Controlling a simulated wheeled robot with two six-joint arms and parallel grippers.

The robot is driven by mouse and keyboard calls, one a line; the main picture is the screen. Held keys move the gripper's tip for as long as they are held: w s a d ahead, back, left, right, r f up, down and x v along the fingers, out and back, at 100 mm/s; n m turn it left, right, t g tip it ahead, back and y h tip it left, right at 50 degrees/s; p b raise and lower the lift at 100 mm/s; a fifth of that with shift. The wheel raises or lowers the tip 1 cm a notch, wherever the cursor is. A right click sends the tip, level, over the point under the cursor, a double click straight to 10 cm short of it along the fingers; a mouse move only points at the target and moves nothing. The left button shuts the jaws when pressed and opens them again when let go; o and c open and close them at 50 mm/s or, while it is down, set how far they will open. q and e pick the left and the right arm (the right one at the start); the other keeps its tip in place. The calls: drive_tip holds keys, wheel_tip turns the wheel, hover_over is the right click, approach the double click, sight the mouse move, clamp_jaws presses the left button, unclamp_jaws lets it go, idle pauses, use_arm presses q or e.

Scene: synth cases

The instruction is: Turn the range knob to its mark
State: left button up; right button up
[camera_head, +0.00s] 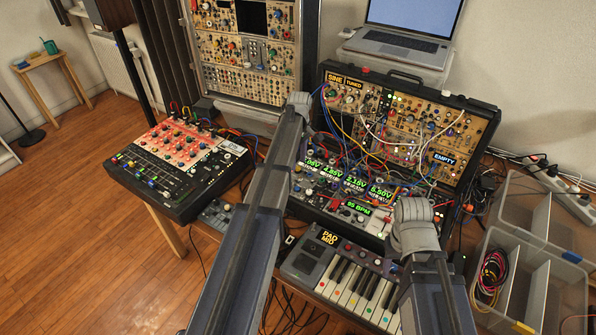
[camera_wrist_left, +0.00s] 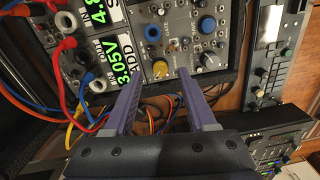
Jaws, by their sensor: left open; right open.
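I cannot tell which knob is the range knob; no such label is readable. My left gripper (camera_wrist_left: 159,76) is open and empty. In the picture, the yellow knob shows between its fingertips; contact cannot be told. A green display (camera_wrist_left: 121,59) beside them reads 3.05V. In the head view, my left arm covers the left side of the lower rack (camera_head: 340,225), hiding its jaws. My right arm's jaws are also hidden.
Patch cables (camera_wrist_left: 62,60) crowd the modules. A mixer (camera_head: 178,165) stands left, and a keyboard (camera_head: 345,280) lies in front. A suitcase synth (camera_head: 455,145) and laptop (camera_head: 405,30) stand behind. Clear bins (camera_head: 530,265) stand right.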

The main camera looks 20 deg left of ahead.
sight(298, 169)
use_arm(q)
wheel_tip(298, 169, down, 2)
drive_tip(key=shift+f+b, duration=0.25)
drive_tip(key=shift+b, duration=0.5)
use_arm(e)
wheel_tip(298, 169, down, 2)
drive_tip(key=shift+f, duration=0.25)
drive_tip(key=shift+r, duration=0.1)
use_arm(q)
clamp_jaws()
